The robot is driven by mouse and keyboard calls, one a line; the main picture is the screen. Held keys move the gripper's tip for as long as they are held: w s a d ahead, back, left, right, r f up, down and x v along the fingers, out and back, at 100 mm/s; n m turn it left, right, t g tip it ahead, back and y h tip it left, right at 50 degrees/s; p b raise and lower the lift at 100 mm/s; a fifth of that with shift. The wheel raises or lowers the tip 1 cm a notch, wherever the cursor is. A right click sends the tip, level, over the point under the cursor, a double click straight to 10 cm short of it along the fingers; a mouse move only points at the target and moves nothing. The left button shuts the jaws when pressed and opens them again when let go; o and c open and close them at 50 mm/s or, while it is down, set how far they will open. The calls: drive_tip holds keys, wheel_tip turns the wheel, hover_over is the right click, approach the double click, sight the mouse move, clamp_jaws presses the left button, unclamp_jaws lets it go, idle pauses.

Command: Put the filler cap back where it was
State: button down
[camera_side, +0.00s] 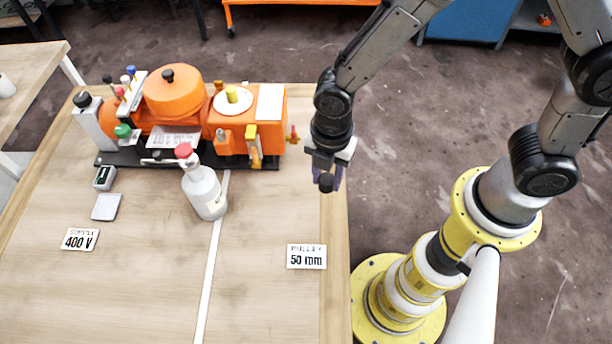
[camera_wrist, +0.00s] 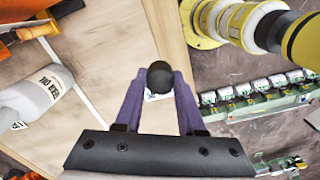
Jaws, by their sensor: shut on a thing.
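My gripper (camera_side: 328,172) is shut on a small round black cap (camera_side: 326,183), held above the right edge of the workbench. In the wrist view the black cap (camera_wrist: 159,77) sits between the tips of the two purple fingers (camera_wrist: 158,90). I cannot tell for certain that it is the filler cap. The orange machine (camera_side: 270,135) stands on a black base at the back of the bench, left of my gripper and apart from it. Its round orange drum (camera_side: 174,97) has a black knob on top. I cannot make out an open filler hole.
A white bottle with a red cap (camera_side: 205,192) stands in front of the machine. It also shows in the wrist view (camera_wrist: 38,95). A 50 rpm card (camera_side: 306,256) and a 400 V card (camera_side: 80,240) lie on the bench. The front middle of the bench is clear.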

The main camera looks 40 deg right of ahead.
drive_tip(key=w+a+r, duration=0.1)
drive_tip(key=w+r, duration=0.4)
drive_tip(key=r, duration=0.4)
drive_tip(key=w+a+r, duration=0.1)
drive_tip(key=w+r, duration=0.5)
drive_tip(key=r, duration=0.3)
hover_over(220, 131)
drive_tip(key=f, duration=0.9)
drive_tip(key=shift+s+d, duration=0.1)
drive_tip(key=shift+s, duration=0.2)
drive_tip(key=shift+w+f, duration=0.2)
drive_tip(key=shift+f, duration=0.1)
drive_tip(key=shift+w+f, duration=0.15)
drive_tip(key=shift+f, duration=1.55)
drive_tip(key=shift+f, duration=0.6)
